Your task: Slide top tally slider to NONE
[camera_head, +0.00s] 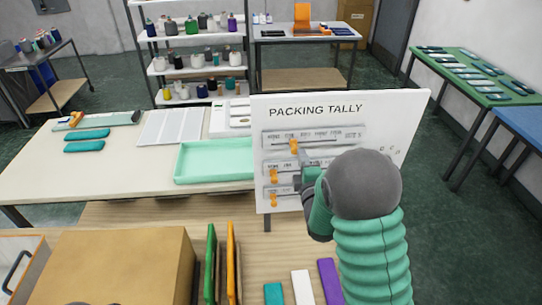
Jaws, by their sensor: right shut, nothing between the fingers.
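The white packing tally board (342,112) stands upright at centre right, with three slider rows. The top slider (294,146) is an orange knob in the upper row, left of the row's middle. Its small labels are too blurred to read surely. The middle slider (274,176) and bottom slider (274,194) are orange knobs near the left ends of their rows. My right gripper (302,178) is shut and empty, in front of the board just below the top slider; I cannot tell whether it touches it. My right arm hides the board's lower right.
A mint tray (214,178) lies on the table left of the board. A cardboard box (120,265) and upright green (210,262) and orange (231,262) panels stand in front. Teal (274,293), white (302,287) and purple (329,280) pieces lie below the board.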

